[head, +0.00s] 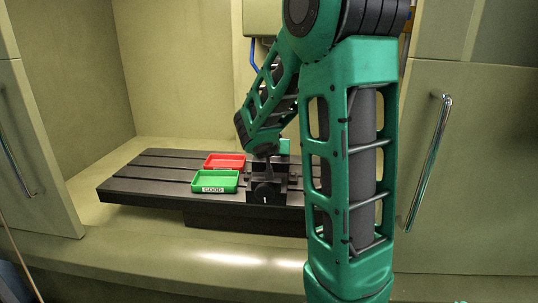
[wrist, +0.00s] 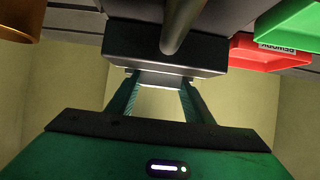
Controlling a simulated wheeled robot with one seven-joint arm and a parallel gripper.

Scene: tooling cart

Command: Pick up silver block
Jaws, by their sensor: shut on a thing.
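In the wrist view, my gripper (wrist: 160,84) has its two green fingers closed on the silver block (wrist: 160,77), which shows as a thin pale strip between the fingertips. The block is right at the edge of the dark vise (wrist: 130,45); I cannot tell whether it still touches it. In the head view, the vise (head: 265,191) stands on the black slotted table, and my gripper is over it, mostly hidden behind my arm. The block cannot be made out there.
A green tray (head: 214,188) labelled GOOD and a red tray (head: 225,154) behind it sit left of the vise. The red tray (wrist: 270,55) also shows at the wrist view's upper right. The black table (head: 135,190) is clear at its left end.

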